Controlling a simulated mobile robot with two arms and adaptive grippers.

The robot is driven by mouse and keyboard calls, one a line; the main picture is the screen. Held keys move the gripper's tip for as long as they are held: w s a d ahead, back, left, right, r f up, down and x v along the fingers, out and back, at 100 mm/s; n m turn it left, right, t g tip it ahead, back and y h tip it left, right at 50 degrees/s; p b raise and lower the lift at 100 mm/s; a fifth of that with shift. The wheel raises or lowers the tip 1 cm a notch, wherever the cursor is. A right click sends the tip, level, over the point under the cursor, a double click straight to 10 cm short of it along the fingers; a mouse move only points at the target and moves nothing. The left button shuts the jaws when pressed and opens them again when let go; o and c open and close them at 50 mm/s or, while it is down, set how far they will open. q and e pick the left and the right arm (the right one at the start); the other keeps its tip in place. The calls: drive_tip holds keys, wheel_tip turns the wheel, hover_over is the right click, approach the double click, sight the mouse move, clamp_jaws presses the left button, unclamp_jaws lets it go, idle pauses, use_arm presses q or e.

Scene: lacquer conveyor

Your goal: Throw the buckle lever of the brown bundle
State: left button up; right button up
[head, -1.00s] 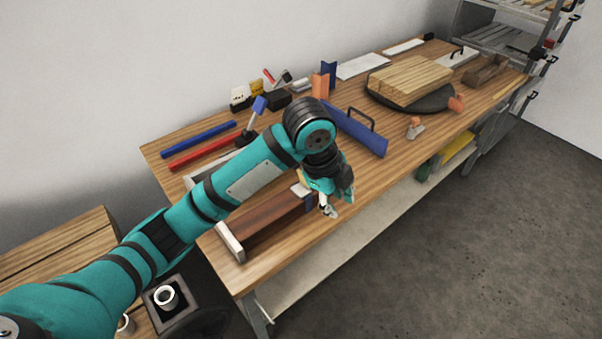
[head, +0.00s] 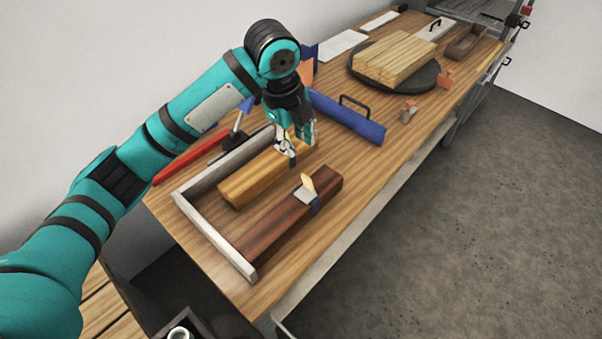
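The brown bundle (head: 272,226) lies on the near part of the workbench, inside the corner of a pale frame. A dark blue strap (head: 316,205) crosses it near its far end. The buckle (head: 304,195) on top is a pale plate with a cream lever (head: 308,182) that stands up at a tilt. My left gripper (head: 300,154) points down above and beyond the buckle, near the far end of a lighter wood bundle (head: 250,182), and is apart from the lever. Its fingers overlap in view, so their opening is unclear; I see nothing held. My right gripper is not in view.
The pale frame (head: 213,232) borders the bundles at left and back. A blue holder with a handle (head: 348,120), orange pieces (head: 408,111) and a dark turntable (head: 425,82) with light planks stand further along the bench. Bare bench lies right of the brown bundle.

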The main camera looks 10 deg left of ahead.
use_arm(q)
approach(306, 177)
drive_tip(key=f, duration=0.1)
drive_tip(key=p+x, duration=0.2)
drive_tip(key=x, duration=0.7)
drive_tip(key=shift+w+d, duration=0.1)
drive_tip(key=shift+w, duration=0.05)
drive_tip(key=shift+f, duration=0.35)
drive_tip(key=shift+w+f, duration=0.1)
drive_tip(key=shift+f, duration=0.1)
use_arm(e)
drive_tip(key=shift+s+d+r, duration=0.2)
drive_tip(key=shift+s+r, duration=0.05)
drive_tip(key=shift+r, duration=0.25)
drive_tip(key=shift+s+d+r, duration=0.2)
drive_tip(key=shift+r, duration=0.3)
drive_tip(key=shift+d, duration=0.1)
use_arm(q)
clamp_jaws()
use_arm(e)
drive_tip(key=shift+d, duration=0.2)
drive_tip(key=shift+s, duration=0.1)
